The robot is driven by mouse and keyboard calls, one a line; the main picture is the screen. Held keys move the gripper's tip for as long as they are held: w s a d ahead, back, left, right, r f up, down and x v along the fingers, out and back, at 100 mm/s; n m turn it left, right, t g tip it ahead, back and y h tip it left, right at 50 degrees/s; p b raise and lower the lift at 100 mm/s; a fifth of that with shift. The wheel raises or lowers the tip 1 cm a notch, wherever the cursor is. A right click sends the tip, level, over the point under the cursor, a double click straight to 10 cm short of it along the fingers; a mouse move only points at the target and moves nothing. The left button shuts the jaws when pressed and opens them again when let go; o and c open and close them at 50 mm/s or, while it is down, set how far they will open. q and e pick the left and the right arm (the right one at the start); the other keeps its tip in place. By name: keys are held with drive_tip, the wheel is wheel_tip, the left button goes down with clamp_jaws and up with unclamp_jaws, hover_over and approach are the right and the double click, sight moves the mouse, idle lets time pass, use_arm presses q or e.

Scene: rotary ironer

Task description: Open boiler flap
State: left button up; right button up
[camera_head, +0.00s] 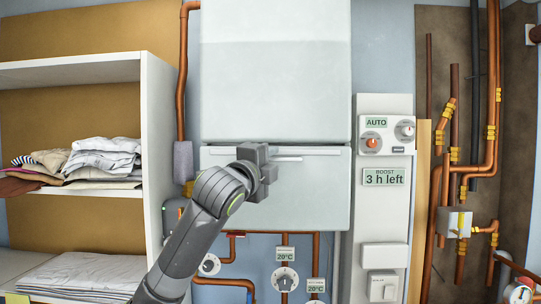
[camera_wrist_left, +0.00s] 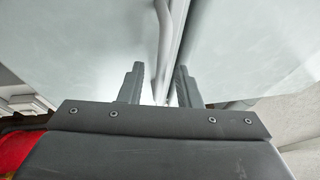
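The boiler (camera_head: 278,85) is a large white cabinet on the wall in the head view. Its flap (camera_head: 315,195) is the lower white panel, below a dark horizontal seam. A pale handle bar (camera_head: 288,158) runs along the flap's upper part; my gripper covers its left part. My left gripper (camera_head: 266,172) is in front of the flap's upper middle. In the left wrist view its two fingers (camera_wrist_left: 160,88) stand apart, with the pale handle bar (camera_wrist_left: 162,50) showing between them. I cannot tell whether they touch it. My right gripper is not in view.
A white shelf (camera_head: 151,150) with folded clothes (camera_head: 100,160) stands at the left. A control panel (camera_head: 385,150) is right of the boiler. Copper pipes and dials (camera_head: 285,279) are below the flap. More copper pipes (camera_head: 490,130) run at the far right.

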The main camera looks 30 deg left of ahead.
use_arm(q)
clamp_jaws()
idle(0.5)
